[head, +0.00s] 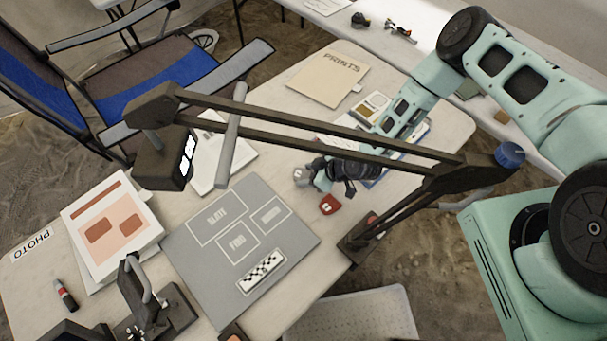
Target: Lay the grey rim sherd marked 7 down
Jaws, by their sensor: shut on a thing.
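My gripper (311,179) is at the end of the teal arm, low over the white table (285,177) near its middle. It is shut on a small grey piece at its tip, the grey rim sherd (300,173), of which only a part shows. Its number is too small to read, and I cannot tell whether it touches the table. A grey mat (190,262) with white outlined fields marked SLATE and FIND, and a third field too small to read, lies to the lower left of the gripper.
A red sherd (329,204) with a white mark lies just below my gripper. A dark lamp arm (300,130) crosses above the table, its head (165,160) left of the mat. A PRINTS folder (328,79) lies behind. Papers (112,228) and a marker (66,295) lie left.

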